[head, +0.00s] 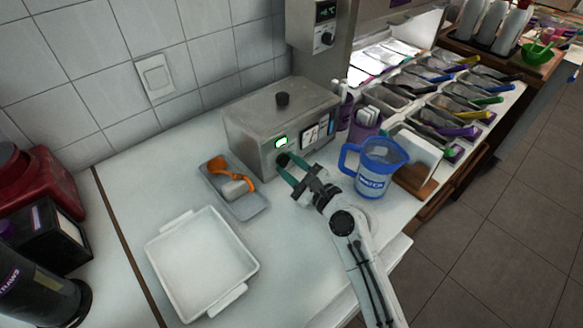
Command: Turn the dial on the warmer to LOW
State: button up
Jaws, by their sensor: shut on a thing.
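The warmer (250,128) is a grey metal box with a black knob on its lid, standing on the white counter against the tiled wall. Its front has a lit green display (281,142) and, below it, the dark dial (283,159). My gripper (287,165) reaches the warmer's front from the lower right. Its green-tipped fingers are shut on the dial and hide most of it. The dial's markings and its setting cannot be read.
A blue measuring jug (377,168) stands close to the right of my gripper. A grey tray with an orange-handled tool (218,165) lies left, and a white dish (200,262) sits in front. Topping bins (440,122) fill the right. Some counter between the dish and my arm is clear.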

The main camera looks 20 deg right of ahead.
jog(key=shift+f+n, duration=0.1)
jog(key=shift+n, duration=0.5)
jog(key=o, duration=1)
jog(key=shift+o, duration=0.2)
jog(key=shift+s, duration=0.1)
jog(key=b+v, duration=0.1)
jog(key=v, duration=0.9)
jog(key=shift+s+d+b, duration=0.1)
jog(key=shift+s+b, duration=0.25)
jog(key=shift+b, duration=0.05)
